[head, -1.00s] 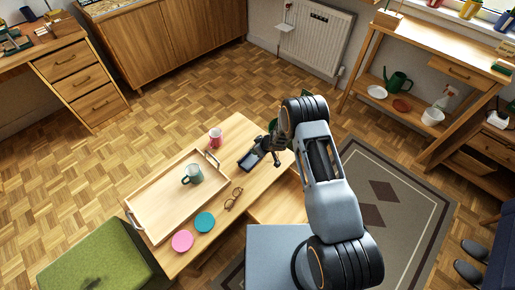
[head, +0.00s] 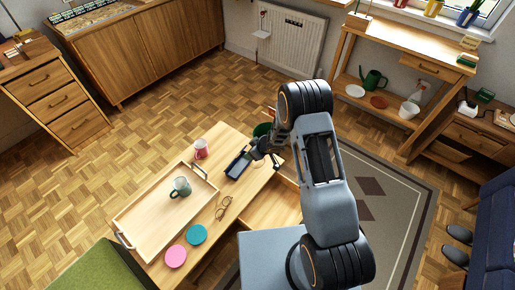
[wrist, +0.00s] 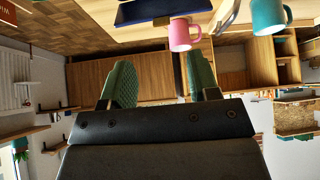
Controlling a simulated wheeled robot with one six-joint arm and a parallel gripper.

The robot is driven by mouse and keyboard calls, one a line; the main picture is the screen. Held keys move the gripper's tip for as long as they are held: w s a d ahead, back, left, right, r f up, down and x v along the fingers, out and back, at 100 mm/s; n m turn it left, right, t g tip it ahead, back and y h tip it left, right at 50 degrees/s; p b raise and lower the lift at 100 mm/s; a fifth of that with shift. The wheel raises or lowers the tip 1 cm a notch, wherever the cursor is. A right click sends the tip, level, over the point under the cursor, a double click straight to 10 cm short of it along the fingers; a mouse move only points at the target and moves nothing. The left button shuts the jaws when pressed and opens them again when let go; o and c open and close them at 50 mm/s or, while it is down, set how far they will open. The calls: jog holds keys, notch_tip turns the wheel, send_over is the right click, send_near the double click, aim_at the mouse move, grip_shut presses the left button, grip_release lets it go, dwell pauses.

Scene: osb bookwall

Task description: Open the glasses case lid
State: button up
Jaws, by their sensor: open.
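The glasses case (head: 238,165) is a dark blue oblong on the wooden table, to the right of the pink mug, with a paler grey upper face in the head view. In the wrist view the case (wrist: 160,10) is cut off at the top edge, beyond the fingertips. I cannot tell the state of its lid. My gripper (head: 262,152) is just right of the case's upper right end in the head view, apart from it as far as I can see. In the wrist view my gripper (wrist: 160,78) has its two green fingers spread wide with nothing between them.
The table (head: 233,139) also holds a pink mug (head: 201,149), a wooden tray (head: 140,229) with a green mug (head: 180,187) in it, glasses (head: 223,208), a teal coaster (head: 197,235) and a pink coaster (head: 176,257). A green stool (head: 85,265) stands at the lower left.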

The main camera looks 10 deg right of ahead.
jog(key=shift+p+v, duration=0.35)
jog(key=shift+v, duration=1.85)
jog(key=shift+c, duration=0.4)
